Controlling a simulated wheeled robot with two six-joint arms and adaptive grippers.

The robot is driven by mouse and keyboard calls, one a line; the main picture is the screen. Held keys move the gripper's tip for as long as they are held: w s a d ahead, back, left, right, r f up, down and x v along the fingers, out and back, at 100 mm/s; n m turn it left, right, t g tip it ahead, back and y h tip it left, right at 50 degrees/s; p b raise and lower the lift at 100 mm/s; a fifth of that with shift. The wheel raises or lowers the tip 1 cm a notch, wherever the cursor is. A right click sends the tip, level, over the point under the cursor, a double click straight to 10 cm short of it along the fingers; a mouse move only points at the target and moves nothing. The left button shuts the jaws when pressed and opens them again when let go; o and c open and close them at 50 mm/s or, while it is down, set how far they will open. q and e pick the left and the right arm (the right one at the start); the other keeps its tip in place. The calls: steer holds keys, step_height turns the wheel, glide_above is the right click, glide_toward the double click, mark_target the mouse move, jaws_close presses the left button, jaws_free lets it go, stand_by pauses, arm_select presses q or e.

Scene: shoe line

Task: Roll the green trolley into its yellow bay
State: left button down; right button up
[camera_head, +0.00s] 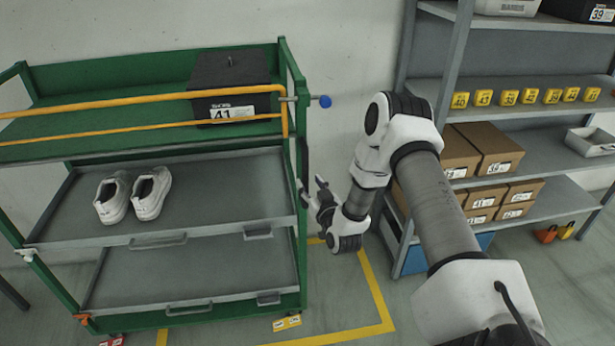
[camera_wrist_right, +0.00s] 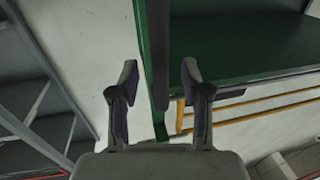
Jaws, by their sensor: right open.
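The green trolley (camera_head: 292,70) stands at the left against the wall, with a green top deck and two grey shelves. A dark upright bar (camera_head: 303,160) runs along its right end. Yellow floor lines (camera_head: 376,290) mark the bay; they show to the right of the trolley and in front of it, and the trolley hides the rest. My right gripper (camera_head: 318,195) is open beside the trolley's right end. In the right wrist view its fingers (camera_wrist_right: 158,78) stand either side of the green post (camera_wrist_right: 154,45) and dark bar; I cannot tell whether they touch. My left gripper is out of view.
White shoes (camera_head: 133,194) rest on the trolley's middle shelf, and a black box (camera_head: 230,75) marked 41 on its top deck behind yellow rails. A grey rack (camera_head: 470,60) with brown boxes (camera_head: 483,150) stands at the right. Bare floor lies between trolley and rack.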

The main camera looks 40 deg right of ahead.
mark_target(307, 178)
steer(key=x, duration=0.4)
jaws_close()
steer(key=s+d+p, duration=0.2)
steer(key=s+d, duration=0.6)
steer(key=d, duration=0.6)
steer(key=s+d+p, duration=0.2)
steer(key=s+d, duration=0.7)
steer(key=d, duration=0.5)
steer(key=shift+s, duration=0.1)
jaws_free()
